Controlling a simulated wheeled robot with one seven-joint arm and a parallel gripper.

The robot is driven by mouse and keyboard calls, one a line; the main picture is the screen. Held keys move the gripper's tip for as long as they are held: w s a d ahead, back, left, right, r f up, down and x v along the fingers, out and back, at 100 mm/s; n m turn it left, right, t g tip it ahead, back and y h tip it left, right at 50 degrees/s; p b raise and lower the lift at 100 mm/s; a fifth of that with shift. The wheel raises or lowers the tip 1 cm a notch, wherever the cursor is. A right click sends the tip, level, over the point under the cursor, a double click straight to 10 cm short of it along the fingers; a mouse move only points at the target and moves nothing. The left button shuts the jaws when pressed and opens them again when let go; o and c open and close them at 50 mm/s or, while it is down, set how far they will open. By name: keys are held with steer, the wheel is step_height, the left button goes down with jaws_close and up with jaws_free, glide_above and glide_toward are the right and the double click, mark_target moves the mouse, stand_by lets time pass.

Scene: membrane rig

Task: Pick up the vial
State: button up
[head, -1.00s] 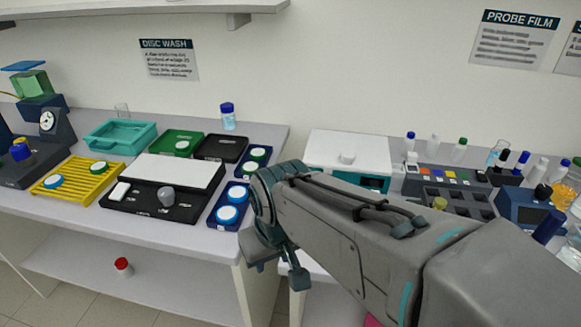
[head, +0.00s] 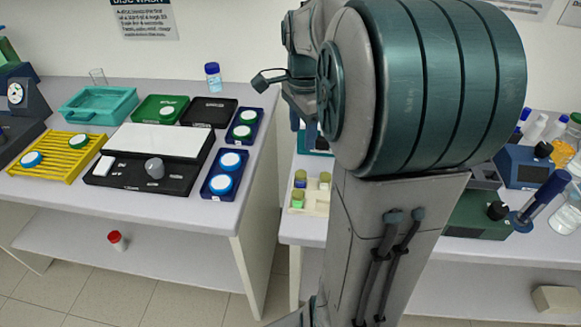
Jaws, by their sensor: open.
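The task does not say which vial, and several fit. A clear vial with a blue cap and blue label (head: 213,77) stands at the back of the left table. Several small capped vials sit in a cream rack (head: 296,208) on the right table, partly hidden by my arm. My gripper (head: 262,79) is only partly seen at upper centre, pointing left, open and apart from these vials. Nothing shows in it.
The left table holds a teal tray (head: 72,113), a yellow rack (head: 48,169), a black station with a white plate (head: 152,184), and blue trays with discs (head: 209,190). A gap separates the two tables. My arm hides much of the right table.

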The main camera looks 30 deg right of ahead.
glide_above(301, 173)
steer(key=f, duration=0.8)
steer(key=shift+w+d, duration=0.1)
steer(key=shift+w, duration=0.2)
steer(key=shift+s+f, duration=0.15)
steer(key=shift+f, duration=1.2)
steer(key=shift+s+f, duration=0.15)
steer(key=shift+f, duration=1.2)
steer(key=c, duration=0.9)
